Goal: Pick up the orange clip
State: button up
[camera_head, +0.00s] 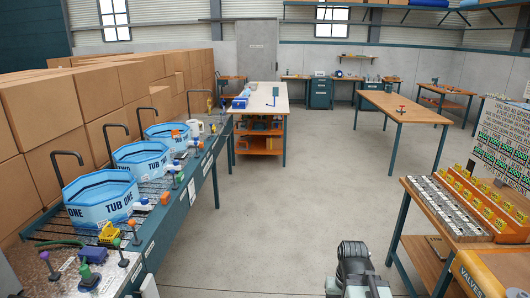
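I cannot make out an orange clip for certain. Small orange pieces show on the left bench: one (165,198) beside tub ONE and another (175,134) at the rim of the farthest tub. They are too small to tell what they are. My arm shows at the bottom edge, right of centre, as a dark grey and light grey end (355,268) over the floor. Its fingers cannot be made out, and nothing is seen held. It is well apart from both benches.
The left bench (150,240) carries blue tubs marked ONE (101,206) and TWO (140,165), with several coloured handles along its edge. The right bench (430,215) holds rows of grey and yellow parts. A wooden table (400,106) stands farther back. The grey floor (270,220) between is clear.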

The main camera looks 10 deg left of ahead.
aim_at(174, 134)
jog(key=i, duration=6.8)
jog(key=u, duration=4.85)
jog(key=i, duration=1.05)
jog(key=z, duration=0.05)
